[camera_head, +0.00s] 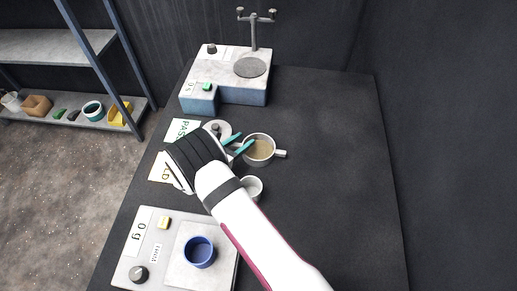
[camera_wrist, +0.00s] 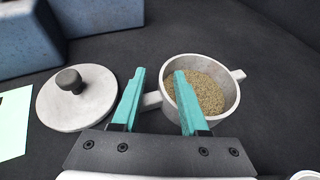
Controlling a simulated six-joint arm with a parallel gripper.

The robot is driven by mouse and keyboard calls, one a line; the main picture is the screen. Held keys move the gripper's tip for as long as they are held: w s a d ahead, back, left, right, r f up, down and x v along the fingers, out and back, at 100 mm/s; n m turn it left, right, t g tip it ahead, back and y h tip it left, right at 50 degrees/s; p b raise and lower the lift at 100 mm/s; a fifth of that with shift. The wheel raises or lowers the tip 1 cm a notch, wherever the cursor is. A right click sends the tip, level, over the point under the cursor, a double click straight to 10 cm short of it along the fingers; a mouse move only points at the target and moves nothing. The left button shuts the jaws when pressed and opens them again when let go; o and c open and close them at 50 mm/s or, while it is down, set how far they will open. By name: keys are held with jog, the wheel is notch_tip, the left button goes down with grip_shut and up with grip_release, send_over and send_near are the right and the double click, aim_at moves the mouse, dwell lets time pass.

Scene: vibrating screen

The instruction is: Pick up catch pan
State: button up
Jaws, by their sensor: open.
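The catch pan (camera_head: 261,160) is a round grey metal pan with a lug on each side and tan grains inside. It stands upright on the dark table, and in the wrist view the pan (camera_wrist: 233,104) is at right of centre. My gripper (camera_head: 246,139) is open and empty at the pan's left side. In the wrist view my gripper (camera_wrist: 160,72) has its teal fingers apart, with the pan's left lug showing between them. The right finger overlaps the pan's left wall and hides part of it; I cannot tell whether they touch.
A round lid with a dark knob (camera_wrist: 98,102) lies left of the pan. The shaker base (camera_head: 230,69) stands behind. A small pale cup (camera_head: 253,187) is close by in front. A scale (camera_head: 146,253) holds a blue cup (camera_head: 200,252). The table's right side is clear.

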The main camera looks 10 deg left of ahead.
grip_shut()
jog(key=shift+s+d+f, duration=0.1)
dwell(1.2)
